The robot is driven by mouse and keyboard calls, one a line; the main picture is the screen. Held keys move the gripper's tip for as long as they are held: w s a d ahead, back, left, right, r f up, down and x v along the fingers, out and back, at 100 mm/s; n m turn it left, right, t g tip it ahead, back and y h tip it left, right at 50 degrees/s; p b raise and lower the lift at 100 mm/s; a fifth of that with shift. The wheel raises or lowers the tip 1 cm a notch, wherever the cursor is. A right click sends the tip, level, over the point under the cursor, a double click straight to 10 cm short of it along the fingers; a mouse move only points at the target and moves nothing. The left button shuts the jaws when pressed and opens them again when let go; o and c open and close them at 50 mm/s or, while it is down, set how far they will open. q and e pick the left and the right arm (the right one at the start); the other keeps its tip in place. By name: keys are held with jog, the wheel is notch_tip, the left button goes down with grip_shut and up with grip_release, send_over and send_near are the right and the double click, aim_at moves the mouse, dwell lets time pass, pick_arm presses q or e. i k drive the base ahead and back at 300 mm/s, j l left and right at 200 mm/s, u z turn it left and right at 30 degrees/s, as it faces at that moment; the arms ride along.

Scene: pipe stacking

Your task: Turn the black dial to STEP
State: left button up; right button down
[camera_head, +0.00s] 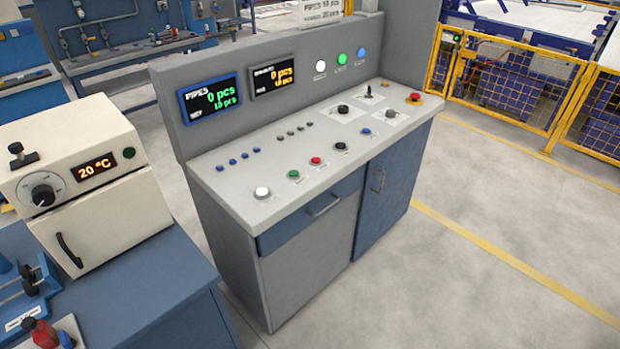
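A grey control console (225,170) stands in the middle of the view. A round black knob (343,109) sits on a light square plate on its sloped top, towards the back right. A second, smaller black control (341,146) sits nearer the front edge, in a row with red and green buttons. The labels around both are too small to read, so I cannot tell which has a STEP mark or where either points. Neither of my grippers is in view.
A red mushroom button (414,97) and a small lever (369,90) are at the console's right end. Two displays (210,97) are on its back panel. A cream oven (95,185) stands on a blue bench at left. Floor (420,270) in front right is clear; yellow fencing (540,95) stands behind.

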aim_at(343, 110)
jog(key=k, duration=0.1)
jog(key=u, duration=0.2)
jog(key=i+l+u, duration=0.3)
jog(key=u, duration=0.15)
jog(key=i+l+u, duration=0.2)
jog(key=l+u, duration=0.2)
